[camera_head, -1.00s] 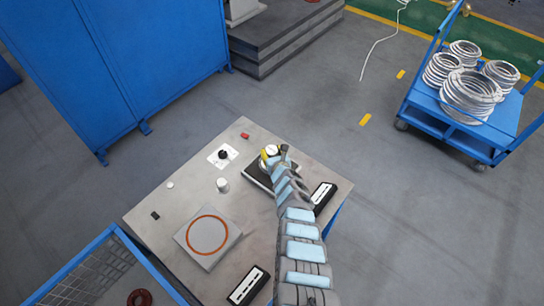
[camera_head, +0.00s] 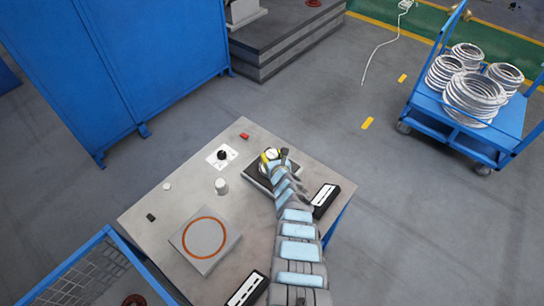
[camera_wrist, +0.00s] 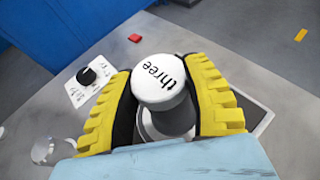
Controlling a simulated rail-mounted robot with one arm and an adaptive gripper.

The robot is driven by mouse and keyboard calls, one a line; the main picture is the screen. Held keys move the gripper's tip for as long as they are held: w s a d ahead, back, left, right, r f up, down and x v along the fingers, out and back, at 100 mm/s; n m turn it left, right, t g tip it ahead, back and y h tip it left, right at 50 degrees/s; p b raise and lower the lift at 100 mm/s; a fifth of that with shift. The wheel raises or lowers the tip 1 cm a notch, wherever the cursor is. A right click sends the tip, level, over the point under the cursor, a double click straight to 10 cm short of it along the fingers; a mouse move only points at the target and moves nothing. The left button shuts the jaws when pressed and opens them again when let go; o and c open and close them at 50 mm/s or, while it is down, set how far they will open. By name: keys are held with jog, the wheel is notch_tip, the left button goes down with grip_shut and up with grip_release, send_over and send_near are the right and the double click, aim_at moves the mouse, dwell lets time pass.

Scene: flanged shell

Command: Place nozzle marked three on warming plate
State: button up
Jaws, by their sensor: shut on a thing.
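The nozzle marked three (camera_wrist: 158,76) has a white round top with the word "three" and a grey body below. It stands between the yellow ridged fingers of my gripper (camera_wrist: 165,95), which is shut on it. In the head view my gripper (camera_head: 270,157) is over a dark flat base (camera_head: 255,175) near the table's far right side. I cannot tell whether the nozzle touches that base. A grey square plate with an orange ring (camera_head: 182,241), likely the warming plate, lies bare at the table's front left.
On the grey table stand a whitish cylinder (camera_head: 221,186), a black knob on a white label (camera_head: 222,154), a red piece (camera_head: 244,135) and small bits at left. Black-and-white boxes (camera_head: 325,196) lie to the right and front. A blue mesh cage (camera_head: 92,268) adjoins the left front.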

jog(key=shift+w+r, duration=0.1)
jog(key=shift+r, duration=0.1)
jog(key=o, duration=1.2)
jog(key=shift+f, duration=0.1)
